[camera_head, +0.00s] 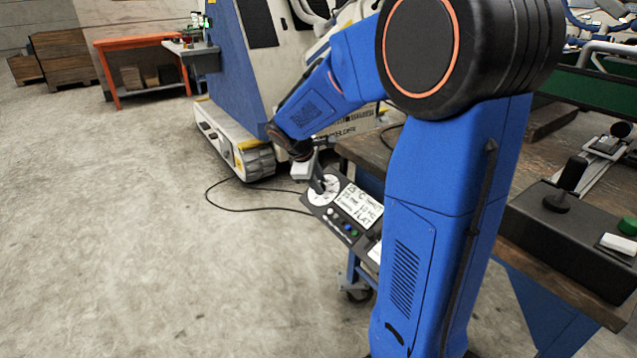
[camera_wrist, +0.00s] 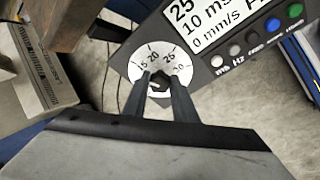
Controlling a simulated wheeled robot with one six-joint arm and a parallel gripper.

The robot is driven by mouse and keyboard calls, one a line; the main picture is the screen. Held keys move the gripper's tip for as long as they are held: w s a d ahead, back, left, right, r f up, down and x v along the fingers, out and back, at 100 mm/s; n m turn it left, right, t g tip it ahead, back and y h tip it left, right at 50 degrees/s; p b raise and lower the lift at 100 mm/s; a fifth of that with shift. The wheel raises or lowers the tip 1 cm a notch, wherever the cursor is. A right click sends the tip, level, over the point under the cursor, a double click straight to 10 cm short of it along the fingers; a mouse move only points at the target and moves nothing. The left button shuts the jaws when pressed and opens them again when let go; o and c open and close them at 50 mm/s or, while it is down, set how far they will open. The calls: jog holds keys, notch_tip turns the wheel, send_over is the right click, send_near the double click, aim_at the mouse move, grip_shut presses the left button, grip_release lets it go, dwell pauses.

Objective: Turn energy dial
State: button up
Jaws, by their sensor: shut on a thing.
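The fingers hide part of the scale and knob.
A display (camera_head: 361,206) with black text and a row of coloured buttons (camera_wrist: 275,26) lie beside the dial. A wooden table (camera_head: 372,152) stands behind the panel. A joystick box (camera_head: 560,225) is at the right.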

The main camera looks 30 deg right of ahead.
jog(key=shift+m, duration=0.3)
jog(key=o, duration=1)
jog(key=shift+o, duration=0.2)
jog(key=v, duration=1.7)
jog(key=shift+r, duration=0.2)
